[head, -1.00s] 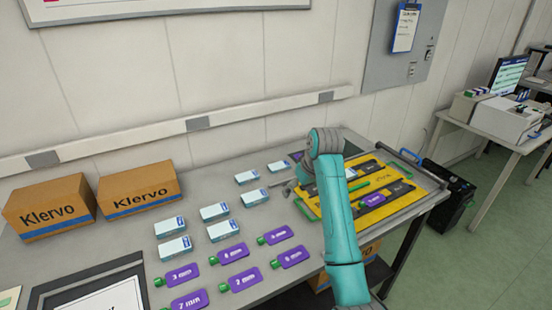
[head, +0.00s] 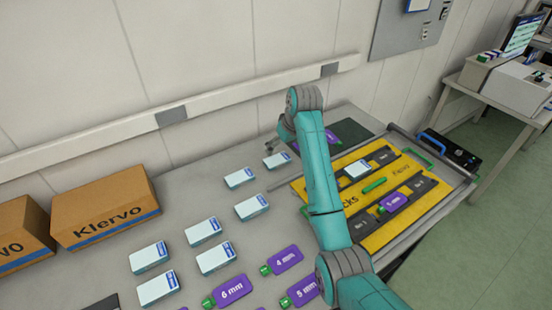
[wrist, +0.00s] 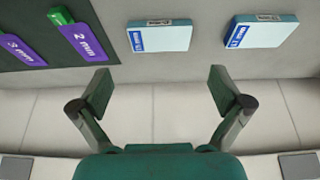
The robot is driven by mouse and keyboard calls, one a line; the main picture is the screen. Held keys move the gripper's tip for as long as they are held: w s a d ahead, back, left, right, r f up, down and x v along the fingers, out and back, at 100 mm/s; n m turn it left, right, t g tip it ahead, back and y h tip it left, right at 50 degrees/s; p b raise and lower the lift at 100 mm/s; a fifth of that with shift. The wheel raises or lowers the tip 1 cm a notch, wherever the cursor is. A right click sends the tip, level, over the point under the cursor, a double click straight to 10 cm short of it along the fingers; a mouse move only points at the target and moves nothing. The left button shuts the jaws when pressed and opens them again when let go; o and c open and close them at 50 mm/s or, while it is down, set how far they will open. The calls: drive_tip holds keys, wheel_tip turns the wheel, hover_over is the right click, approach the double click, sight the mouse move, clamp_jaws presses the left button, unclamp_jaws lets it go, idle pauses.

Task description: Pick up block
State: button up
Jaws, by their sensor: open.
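Several white boxes with blue labels lie on the grey table, among them one at the back (head: 277,160) and one nearer (head: 214,258). Two of them show in the wrist view, at the top centre (wrist: 160,38) and top right (wrist: 262,31). Purple pieces with green ends lie at the front (head: 233,289). Two more, one marked 2 mm (wrist: 83,41), lie on a dark mat (wrist: 20,58). I cannot tell which thing is the block. My gripper (wrist: 163,92) is open and empty, its fingers apart from the boxes. My arm mostly hides it in the head view.
A yellow tray (head: 400,232) at the right holds a white box (head: 357,170) and a purple piece (head: 395,202). Two cardboard boxes (head: 104,212) stand at the left back. A wall rail (head: 230,100) runs behind the table.

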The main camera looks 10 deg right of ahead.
sight(277, 160)
drive_tip(key=x, duration=0.8)
drive_tip(key=shift+f, duration=0.1)
drive_tip(key=c, duration=0.8)
